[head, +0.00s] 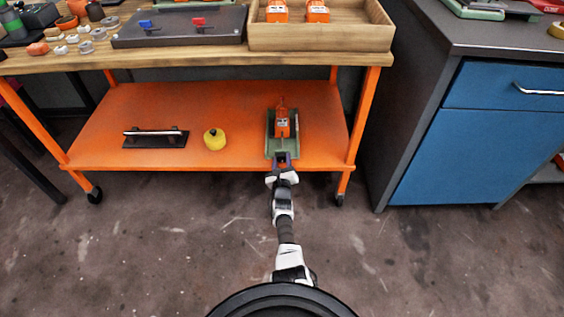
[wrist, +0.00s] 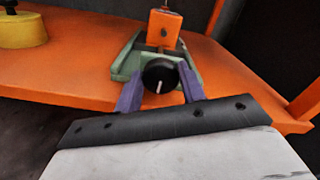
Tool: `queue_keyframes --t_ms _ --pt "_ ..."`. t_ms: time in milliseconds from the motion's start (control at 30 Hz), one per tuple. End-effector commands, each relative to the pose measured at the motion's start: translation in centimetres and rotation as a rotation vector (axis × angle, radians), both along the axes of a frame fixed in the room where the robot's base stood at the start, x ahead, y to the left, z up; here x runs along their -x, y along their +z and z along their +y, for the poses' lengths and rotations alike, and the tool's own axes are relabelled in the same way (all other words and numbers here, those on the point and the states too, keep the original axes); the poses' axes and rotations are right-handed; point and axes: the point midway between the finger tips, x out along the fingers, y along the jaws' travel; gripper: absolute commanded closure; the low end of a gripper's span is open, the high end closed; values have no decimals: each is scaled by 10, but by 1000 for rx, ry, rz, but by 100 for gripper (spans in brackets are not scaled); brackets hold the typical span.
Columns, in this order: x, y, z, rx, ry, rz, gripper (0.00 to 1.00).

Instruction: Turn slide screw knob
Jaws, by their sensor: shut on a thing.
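The slide screw device has a green base (head: 270,125) with an orange block (head: 282,122) on it, and stands at the right part of the orange lower shelf. Its round black knob (wrist: 160,76) with a white mark faces me in the wrist view. The white mark points roughly downward, slightly tilted. My gripper (wrist: 160,90) has its two purple fingers on either side of the knob, shut on it. In the head view my gripper (head: 282,160) is at the shelf's front edge, and the knob is hidden there.
On the orange shelf (head: 240,110) stand a yellow round object (head: 214,139) and a black plate with a silver handle (head: 155,138), left of the device. An orange table leg (head: 360,120) rises close on the right. The wooden tabletop (head: 200,52) lies above.

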Motion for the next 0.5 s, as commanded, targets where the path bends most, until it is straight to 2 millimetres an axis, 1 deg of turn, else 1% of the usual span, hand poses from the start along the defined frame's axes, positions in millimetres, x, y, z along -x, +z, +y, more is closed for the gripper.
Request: queue_keyframes --t_ms 200,500 --pt "0 -1 0 136 0 1 83" --pt "1 -2 0 238 -1 2 83"
